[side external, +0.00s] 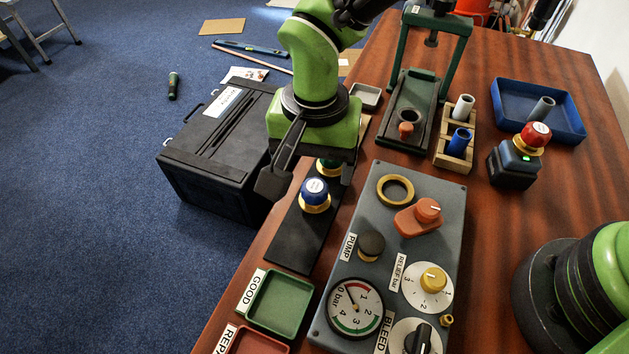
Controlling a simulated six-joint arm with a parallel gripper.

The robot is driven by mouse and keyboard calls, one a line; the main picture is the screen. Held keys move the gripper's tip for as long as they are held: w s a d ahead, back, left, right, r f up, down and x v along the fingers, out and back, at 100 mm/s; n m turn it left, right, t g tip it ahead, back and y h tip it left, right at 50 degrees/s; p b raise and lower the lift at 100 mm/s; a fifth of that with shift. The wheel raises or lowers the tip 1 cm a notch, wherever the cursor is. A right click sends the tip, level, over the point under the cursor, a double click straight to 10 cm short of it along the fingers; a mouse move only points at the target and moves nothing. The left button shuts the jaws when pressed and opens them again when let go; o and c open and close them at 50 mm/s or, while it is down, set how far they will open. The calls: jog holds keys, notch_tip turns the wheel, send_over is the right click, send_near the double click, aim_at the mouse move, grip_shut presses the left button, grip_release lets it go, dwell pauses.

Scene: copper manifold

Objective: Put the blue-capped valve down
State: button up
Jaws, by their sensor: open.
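The blue-capped valve (314,192) stands upright on a long black board (301,237) near the table's left edge. Its brass-coloured lower part shows under the cap. My gripper (310,176) is open, pointing down over the board just behind the valve. One dark finger is plain on the left; the other is mostly hidden. No finger visibly grips the blue cap. A red-capped valve (534,136) sits on a dark block (512,167) at the right.
A grey panel (452,205) with gauge and knobs lies right of the board. A green GOOD tray (280,303) and red tray (258,343) are at the front. A green press (409,110), wooden rack (454,148) and blue tray (570,129) stand behind.

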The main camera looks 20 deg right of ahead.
aim_at(317, 185)
notch_tip(317, 185, up, 5)
dwell(0.3)
jog(key=s+d+r+n+t+y, duration=0.1)
jog(key=s+d+r+t+y, duration=0.1)
jog(key=d+r, duration=1.15)
jog(key=s+d+r+n+t, duration=0.1)
jog(key=s+d+r+t, duration=0.1)
jog(key=s+d, duration=0.2)
jog(key=s+d+r+t, duration=0.2)
jog(key=s+d, duration=0.3)
jog(key=s, duration=0.4)
jog(key=shift+d+r+n+t, duration=0.15)
jog(key=shift+r+n+t, duration=0.1)
jog(key=shift+n+t, duration=0.25)
